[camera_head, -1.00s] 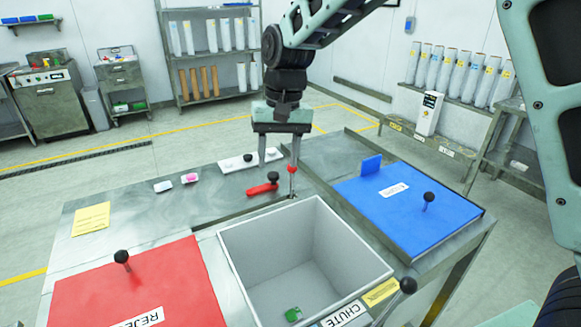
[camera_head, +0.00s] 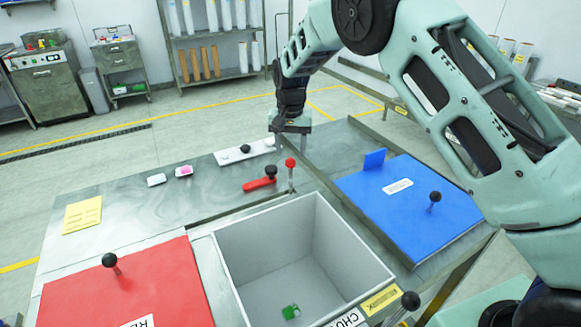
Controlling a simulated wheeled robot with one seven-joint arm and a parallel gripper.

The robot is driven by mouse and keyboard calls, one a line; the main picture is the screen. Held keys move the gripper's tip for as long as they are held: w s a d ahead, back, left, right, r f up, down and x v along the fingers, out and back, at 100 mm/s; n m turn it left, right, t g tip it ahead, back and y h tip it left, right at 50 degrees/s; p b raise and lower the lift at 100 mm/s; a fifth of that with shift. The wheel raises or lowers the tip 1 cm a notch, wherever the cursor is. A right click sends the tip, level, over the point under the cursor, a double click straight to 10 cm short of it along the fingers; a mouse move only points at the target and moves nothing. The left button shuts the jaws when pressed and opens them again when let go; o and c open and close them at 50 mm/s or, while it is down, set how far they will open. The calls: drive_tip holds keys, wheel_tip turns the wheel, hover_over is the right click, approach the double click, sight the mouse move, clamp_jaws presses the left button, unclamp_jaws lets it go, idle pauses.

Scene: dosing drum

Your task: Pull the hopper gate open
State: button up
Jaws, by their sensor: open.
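No part in view is labelled as the hopper gate, so I cannot tell which piece it is. A red ball-topped lever (camera_head: 291,164) stands upright behind the open chute box (camera_head: 300,250). A red handle with a black knob (camera_head: 260,183) lies flat just left of it. A white slide with a black knob (camera_head: 246,152) lies behind that. My gripper (camera_head: 290,143) is open and empty, just behind and above the red ball in the picture. Its fingers look apart from the ball, and the exact gap is hard to judge.
A red lid (camera_head: 130,290) with a black knob covers the front left, and a blue lid (camera_head: 410,205) with an upright tab is at right. A green block (camera_head: 291,311) lies in the chute box. A yellow note (camera_head: 82,215) lies on the clear left worktop.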

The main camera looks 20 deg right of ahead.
sight(290, 170)
wheel_tip(290, 170, down, 8)
drive_tip(key=shift+f+p, duration=0.1)
drive_tip(key=shift+p, duration=0.8)
clamp_jaws()
drive_tip(key=shift+a, duration=0.1)
